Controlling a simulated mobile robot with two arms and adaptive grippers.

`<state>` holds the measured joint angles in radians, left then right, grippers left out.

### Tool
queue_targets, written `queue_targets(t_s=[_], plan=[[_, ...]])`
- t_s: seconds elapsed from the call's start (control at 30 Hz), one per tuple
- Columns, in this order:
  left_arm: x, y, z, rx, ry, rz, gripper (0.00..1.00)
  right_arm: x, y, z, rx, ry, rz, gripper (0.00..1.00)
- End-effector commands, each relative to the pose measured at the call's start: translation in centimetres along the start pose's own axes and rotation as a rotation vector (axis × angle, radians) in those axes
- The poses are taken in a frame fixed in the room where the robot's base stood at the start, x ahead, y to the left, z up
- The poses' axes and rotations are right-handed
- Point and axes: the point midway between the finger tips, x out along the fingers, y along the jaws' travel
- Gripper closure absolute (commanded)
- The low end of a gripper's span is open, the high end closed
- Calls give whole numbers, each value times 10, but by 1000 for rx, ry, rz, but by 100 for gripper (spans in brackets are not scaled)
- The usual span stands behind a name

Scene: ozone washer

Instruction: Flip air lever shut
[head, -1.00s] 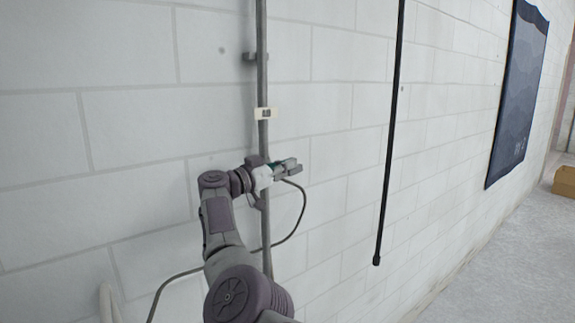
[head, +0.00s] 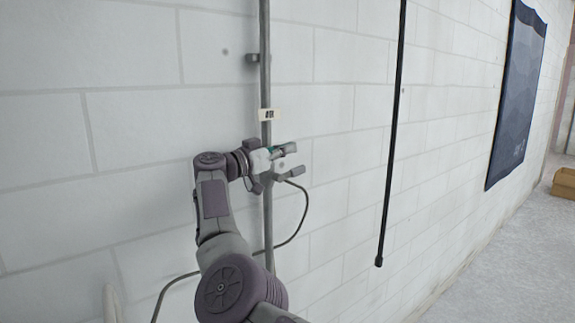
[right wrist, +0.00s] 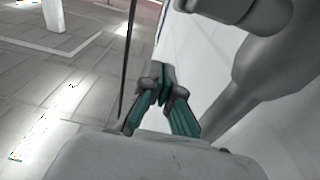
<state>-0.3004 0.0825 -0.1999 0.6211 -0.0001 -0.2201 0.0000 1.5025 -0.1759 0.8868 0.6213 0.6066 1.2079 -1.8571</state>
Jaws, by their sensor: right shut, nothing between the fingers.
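A thin grey vertical pipe (head: 265,75) runs down the white block wall, with a small label (head: 268,115) on it. My right gripper (head: 289,148) is at the pipe below the label and points to the right. In the right wrist view its green-padded fingers (right wrist: 163,92) come together with nothing held between them. A grey fitting (head: 293,172) shows just below the gripper, and a dark hose (head: 305,205) curves down from there. I cannot make out the air lever clearly; my gripper and wrist cover part of this spot. My left gripper is not in view.
A black rod (head: 391,140) hangs along the wall to the right of the pipe. A dark blue panel (head: 517,95) is farther right, and a cardboard box (head: 565,183) sits on the floor. The floor (head: 500,260) at the lower right is clear.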

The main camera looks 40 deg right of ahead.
Motion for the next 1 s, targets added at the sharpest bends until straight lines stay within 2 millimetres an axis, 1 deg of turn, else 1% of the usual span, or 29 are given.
queue_targets(t_s=[0.03,0.1,0.2,0.3,0.4,0.6,1.0], plan=[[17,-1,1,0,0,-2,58,-19,-3,9,-2,-1,-13,100],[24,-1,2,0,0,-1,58,-35,-3,5,-2,-1,-12,100],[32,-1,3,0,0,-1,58,-54,-3,-2,-3,-1,-12,100],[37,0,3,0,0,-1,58,-70,-2,-6,-3,-1,-11,100],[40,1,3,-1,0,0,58,-80,-2,-10,-4,-2,-9,100],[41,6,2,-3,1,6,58,-87,-2,-13,-6,-1,-8,100],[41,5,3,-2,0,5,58,-87,-2,-13,-5,-1,-8,100]])
